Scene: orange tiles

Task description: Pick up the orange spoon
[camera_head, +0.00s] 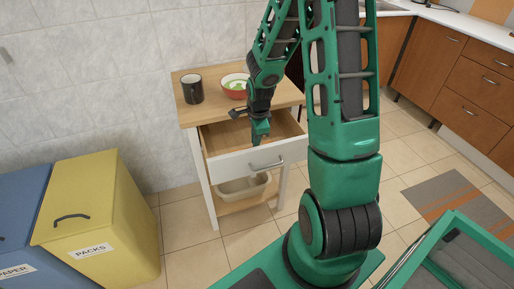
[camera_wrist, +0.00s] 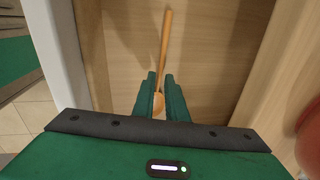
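The orange spoon (camera_wrist: 164,45) lies in the open drawer (camera_head: 222,134). In the wrist view its handle points away from me, and its bowl shows between my fingers. My gripper (camera_head: 261,132) points down into the drawer. In the wrist view my gripper (camera_wrist: 161,80) has its two green fingers a small way apart, one on each side of the spoon near the bowl. A narrow gap shows beside the spoon at the fingertips. Whether the fingers touch it is hard to see. The spoon is hidden in the head view.
A dark mug (camera_head: 192,89) and a red bowl (camera_head: 235,92) stand on the wooden top (camera_head: 212,107) above the drawer. The drawer's side walls are close to my gripper. A tub (camera_head: 243,188) sits on the shelf below. A yellow bin (camera_head: 98,215) stands at left.

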